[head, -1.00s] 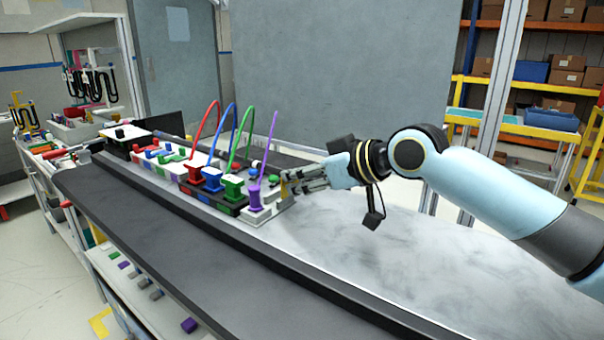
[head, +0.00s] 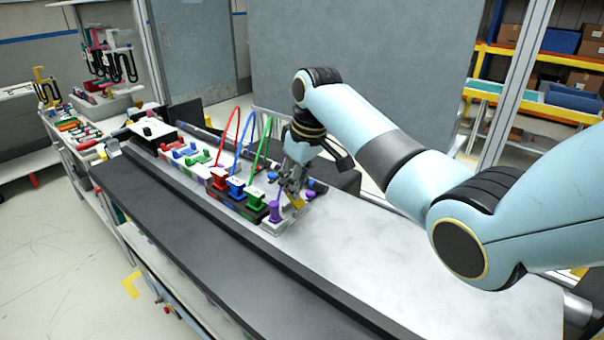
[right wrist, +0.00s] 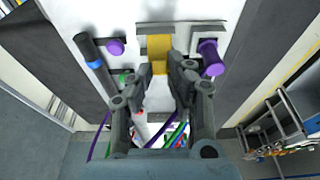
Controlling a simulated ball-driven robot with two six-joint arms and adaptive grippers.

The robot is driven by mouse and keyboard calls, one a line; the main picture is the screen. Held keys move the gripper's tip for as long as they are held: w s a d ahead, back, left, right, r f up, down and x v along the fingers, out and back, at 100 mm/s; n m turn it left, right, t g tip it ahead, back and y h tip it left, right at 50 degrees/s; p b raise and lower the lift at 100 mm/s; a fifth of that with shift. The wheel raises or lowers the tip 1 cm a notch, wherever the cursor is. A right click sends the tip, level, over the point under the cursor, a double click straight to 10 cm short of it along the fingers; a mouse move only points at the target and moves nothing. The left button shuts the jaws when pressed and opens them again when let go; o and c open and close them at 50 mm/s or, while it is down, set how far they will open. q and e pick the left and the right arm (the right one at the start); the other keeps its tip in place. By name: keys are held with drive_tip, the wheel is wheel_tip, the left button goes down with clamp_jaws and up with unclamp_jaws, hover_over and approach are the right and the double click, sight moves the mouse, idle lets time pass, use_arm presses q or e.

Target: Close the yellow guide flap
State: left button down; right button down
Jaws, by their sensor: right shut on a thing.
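The yellow guide flap (head: 298,202) is at the near right end of the row of coloured connectors on the bench, partly hidden by my right gripper (head: 293,191). In the right wrist view the yellow flap (right wrist: 158,45) runs from a grey bracket down between my fingertips. The right gripper (right wrist: 160,68) is shut on the flap's end. The flap's exact angle is hard to tell. My left gripper is not in view.
A purple plug (head: 274,212) stands close beside the flap; green (head: 255,198), blue (head: 235,187) and red (head: 219,178) plugs with looping cables follow to the left. The marble-like bench top (head: 400,270) to the right is clear.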

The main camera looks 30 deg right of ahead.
drive_tip(key=shift+w+a+g, duration=0.15)
drive_tip(key=shift+w+g, duration=0.2)
drive_tip(key=shift+g, duration=0.05)
drive_tip(key=g+b, duration=0.1)
drive_tip(key=b, duration=0.2)
drive_tip(key=w+f+g+h+b, duration=0.1)
drive_tip(key=g+b, duration=0.1)
drive_tip(key=b, duration=0.2)
drive_tip(key=f+g+b, duration=0.1)
drive_tip(key=b, duration=0.3)
drive_tip(key=shift+w+a+g+h, duration=0.3)
drive_tip(key=shift+w+h, duration=0.1)
drive_tip(key=shift+g+b, duration=0.3)
drive_tip(key=shift+b, duration=0.95)
drive_tip(key=c, duration=1.3)
unclamp_jaws()
drive_tip(key=shift+w, duration=0.1)
drive_tip(key=shift+r, duration=0.1)
